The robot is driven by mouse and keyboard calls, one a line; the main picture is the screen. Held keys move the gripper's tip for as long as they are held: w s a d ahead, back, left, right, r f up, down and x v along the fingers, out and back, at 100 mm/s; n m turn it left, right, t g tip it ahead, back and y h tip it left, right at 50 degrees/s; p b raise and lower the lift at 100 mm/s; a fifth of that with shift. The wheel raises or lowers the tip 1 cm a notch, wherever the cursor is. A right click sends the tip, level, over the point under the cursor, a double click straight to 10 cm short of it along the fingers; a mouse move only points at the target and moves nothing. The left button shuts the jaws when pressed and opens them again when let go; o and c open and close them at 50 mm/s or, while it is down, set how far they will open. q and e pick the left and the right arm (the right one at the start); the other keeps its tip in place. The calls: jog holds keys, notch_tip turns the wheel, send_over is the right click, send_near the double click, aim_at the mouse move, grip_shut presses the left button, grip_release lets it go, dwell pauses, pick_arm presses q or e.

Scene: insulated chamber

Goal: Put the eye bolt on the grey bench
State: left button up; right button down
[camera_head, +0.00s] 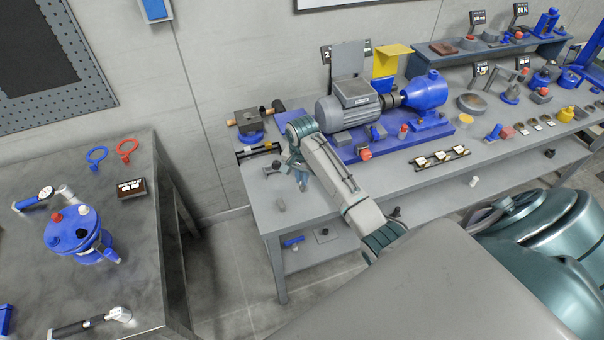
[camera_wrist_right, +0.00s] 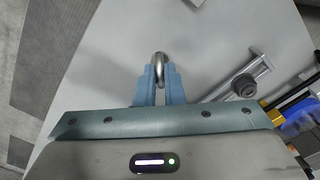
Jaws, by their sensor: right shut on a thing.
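My right gripper (camera_head: 300,178) is over the left end of the light grey bench (camera_head: 335,195), fingers pointing down. In the right wrist view its two blue fingers (camera_wrist_right: 160,88) are shut on the eye bolt (camera_wrist_right: 160,60), a shiny metal ring standing out between the tips. The bolt's shank is hidden by the fingers. I cannot tell if the bolt touches the bench. In the head view the bolt is too small to make out surely. My left gripper is not in view.
A grey motor (camera_head: 345,110) with a blue pump (camera_head: 426,92) stands farther back on the bench. A metal bar with a dark knob (camera_wrist_right: 243,85) lies right of the fingers. A darker bench (camera_head: 140,240) stands at left, across a floor gap.

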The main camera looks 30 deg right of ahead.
jog(key=shift+f, duration=0.55)
dwell(0.4)
jog(key=c, duration=1.5)
grip_release()
jog(key=shift+o, duration=0.2)
